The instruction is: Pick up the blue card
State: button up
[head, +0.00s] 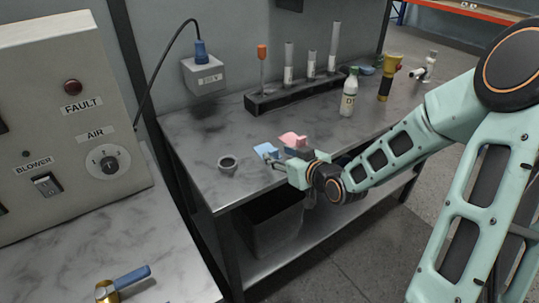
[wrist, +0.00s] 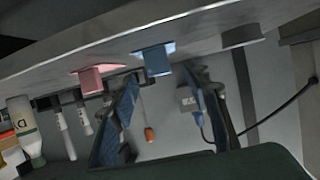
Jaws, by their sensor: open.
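The blue card (head: 265,149) is a small light-blue piece on the grey bench, near its front edge. A pink piece (head: 293,139) stands close to its right. My gripper (head: 272,160) reaches in from the right, low over the bench, with its tips at the blue card. In the wrist view, which is upside down, the blue card (wrist: 157,60) lies ahead of the gap between the fingertips of my gripper (wrist: 162,74). The fingers are apart with nothing held between them. Contact with the card cannot be told.
A small grey cup (head: 228,164) stands left of the card. Behind are a dark rack (head: 290,96) with upright tubes, a white bottle (head: 349,93) and a yellow-and-black flashlight (head: 387,78). The bench is clear at back left. A control panel (head: 70,110) stands at left.

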aim_at(274, 154)
jog(key=x, duration=0.3)
jog(key=shift+w+f, duration=0.15)
jog(key=shift+f, duration=0.3)
jog(key=shift+w+a+f, duration=0.2)
jog(key=shift+w+a, duration=0.1)
jog(key=shift+w, duration=0.2)
jog(key=shift+c, duration=0.4)
jog(key=c, duration=1)
